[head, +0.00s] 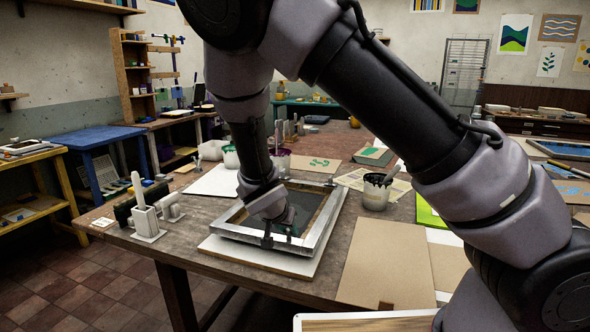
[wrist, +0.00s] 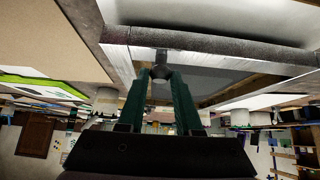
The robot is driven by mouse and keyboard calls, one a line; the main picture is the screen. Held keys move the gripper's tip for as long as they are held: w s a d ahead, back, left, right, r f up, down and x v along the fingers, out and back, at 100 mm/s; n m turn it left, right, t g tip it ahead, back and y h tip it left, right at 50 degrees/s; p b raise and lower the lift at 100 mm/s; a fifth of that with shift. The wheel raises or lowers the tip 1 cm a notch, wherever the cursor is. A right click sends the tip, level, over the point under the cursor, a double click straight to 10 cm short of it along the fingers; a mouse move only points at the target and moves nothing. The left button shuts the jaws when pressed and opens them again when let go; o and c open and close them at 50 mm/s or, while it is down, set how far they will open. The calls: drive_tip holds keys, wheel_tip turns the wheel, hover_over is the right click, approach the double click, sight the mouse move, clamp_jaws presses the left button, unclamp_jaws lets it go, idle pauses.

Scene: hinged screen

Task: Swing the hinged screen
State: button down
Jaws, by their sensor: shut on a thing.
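The hinged screen (head: 322,222) is a silver metal frame around a dark mesh. It lies nearly flat over a white board (head: 262,262) on the worktable. My gripper (head: 281,231) is at the near rail of the screen. In the wrist view, the screen's rail (wrist: 225,46) crosses the upper part, and my gripper's two green fingers (wrist: 160,78) are shut on a small dark knob (wrist: 160,64) at that rail. My wrist hides part of the mesh in the head view. I cannot tell whether the frame touches the board.
A brown sheet (head: 388,262) lies at the near right. Space above the screen holds only my arm.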

drive_tip(key=w+d+r, duration=0.1)
drive_tip(key=w+r, duration=0.2)
drive_tip(key=r, duration=0.8)
drive_tip(key=shift+r, duration=0.3)
drive_tip(key=shift+r, duration=0.1)
drive_tip(key=w+d+r, duration=0.1)
drive_tip(key=w+r, duration=0.3)
drive_tip(key=r, duration=0.9)
drive_tip(key=shift+w+d+r, duration=0.2)
drive_tip(key=shift+d, duration=0.15)
idle(0.4)
drive_tip(key=c, duration=1.1)
unclamp_jaws()
